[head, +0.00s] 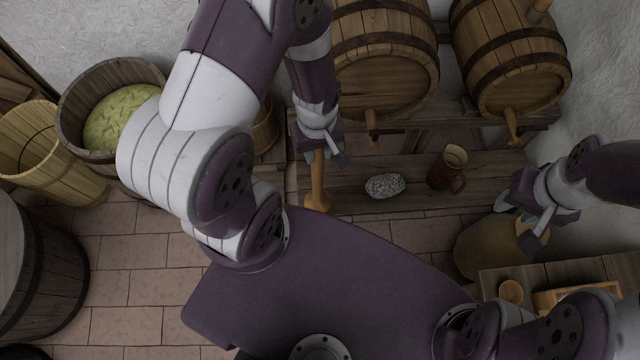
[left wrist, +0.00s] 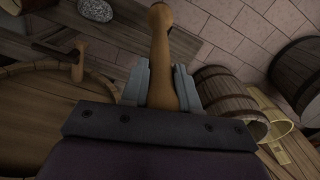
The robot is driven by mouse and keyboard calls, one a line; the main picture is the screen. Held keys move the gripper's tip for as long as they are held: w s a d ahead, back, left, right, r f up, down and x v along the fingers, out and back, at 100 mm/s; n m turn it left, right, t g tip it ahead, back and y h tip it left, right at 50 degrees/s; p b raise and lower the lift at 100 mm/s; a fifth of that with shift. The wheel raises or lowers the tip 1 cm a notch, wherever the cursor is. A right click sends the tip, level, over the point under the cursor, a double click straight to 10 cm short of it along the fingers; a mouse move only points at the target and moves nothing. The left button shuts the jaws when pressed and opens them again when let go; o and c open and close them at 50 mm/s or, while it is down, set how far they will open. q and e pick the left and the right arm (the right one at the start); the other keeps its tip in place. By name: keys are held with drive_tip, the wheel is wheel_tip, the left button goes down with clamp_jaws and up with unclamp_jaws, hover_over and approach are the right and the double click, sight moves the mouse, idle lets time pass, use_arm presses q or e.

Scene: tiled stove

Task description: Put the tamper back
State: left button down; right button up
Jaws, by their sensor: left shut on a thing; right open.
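The wooden tamper (head: 317,188) hangs upright in my left gripper (head: 319,152), just in front of the plank bench below the barrels. My left gripper is shut on it. In the left wrist view the tamper (left wrist: 161,45) runs between the two grey fingers of the gripper (left wrist: 163,85), its rounded end pointing away from the camera. My right gripper (head: 535,222) is open and empty at the right, above a round sack-like vessel (head: 490,248).
A tub of shredded cabbage (head: 120,115) stands at the left, beside a pale empty tub (head: 40,150). Two barrels (head: 385,65) (head: 512,55) lie on a rack. A stone (head: 384,186) and a brown jug (head: 448,168) rest on the bench (head: 410,203). A small table (head: 600,268) is at lower right.

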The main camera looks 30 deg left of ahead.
use_arm(q)
drive_tip(key=shift+s+f+n, duration=0.1)
drive_tip(key=shift+s+n, duration=0.2)
drive_tip(key=shift+s, duration=0.2)
drive_tip(key=w+a+f+b, duration=0.1)
drive_tip(key=w+a+f, duration=0.3)
drive_tip(key=w+f, duration=0.6)
drive_tip(key=shift+w+a+f, duration=0.2)
drive_tip(key=shift+w+f, duration=0.15)
drive_tip(key=shift+f, duration=0.1)
drive_tip(key=c, duration=0.8)
unclamp_jaws()
drive_tip(key=shift+s+f, duration=0.1)
drive_tip(key=shift+f, duration=0.05)
drive_tip(key=shift+c, duration=0.2)
